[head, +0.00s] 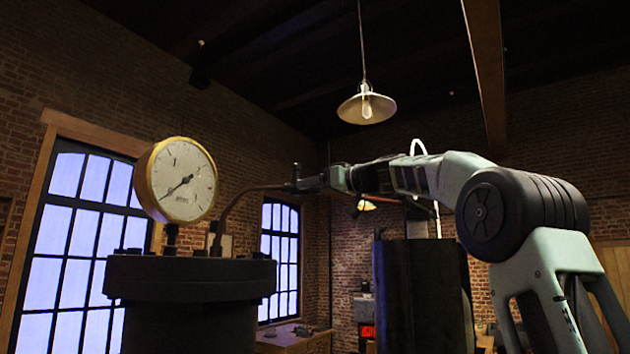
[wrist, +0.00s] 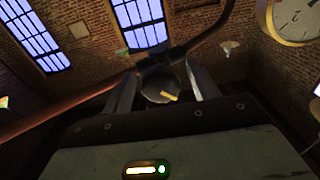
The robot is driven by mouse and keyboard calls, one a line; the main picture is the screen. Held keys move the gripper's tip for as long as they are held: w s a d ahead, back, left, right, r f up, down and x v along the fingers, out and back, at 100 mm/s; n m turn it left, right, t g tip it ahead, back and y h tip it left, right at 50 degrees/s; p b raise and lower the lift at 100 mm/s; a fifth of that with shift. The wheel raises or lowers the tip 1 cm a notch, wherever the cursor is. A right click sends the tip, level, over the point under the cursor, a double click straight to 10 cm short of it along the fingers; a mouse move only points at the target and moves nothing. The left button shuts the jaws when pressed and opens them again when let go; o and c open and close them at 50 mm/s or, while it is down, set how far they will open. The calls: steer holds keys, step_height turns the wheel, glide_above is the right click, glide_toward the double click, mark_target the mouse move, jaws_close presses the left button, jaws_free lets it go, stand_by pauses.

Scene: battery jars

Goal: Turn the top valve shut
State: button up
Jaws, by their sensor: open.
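The top valve (wrist: 161,86) shows in the wrist view as a dark round knob with a small yellow mark, on a copper pipe (wrist: 207,34). My gripper (wrist: 160,72) is open, with one finger on each side of the knob. A gap seems to show on both sides; I cannot tell if either finger touches. In the head view my gripper (head: 313,183) is at the valve, its fingers too small to make out.
A brass-rimmed gauge (head: 179,181) stands on a dark bolted vessel (head: 190,290) at the left. Another dark cylinder (head: 422,295) stands below my arm. A lamp (head: 367,107) hangs above. A wooden bench (head: 292,341) is low behind, near the windows.

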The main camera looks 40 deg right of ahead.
steer(key=c, duration=1)
steer(key=shift+m, duration=0.3)
steer(key=m+b, duration=0.2)
steer(key=m, duration=0.1)
steer(key=shift+a+f, duration=0.1)
steer(key=m, duration=0.5)
steer(key=shift+b, duration=0.3)
steer(key=o, duration=1)
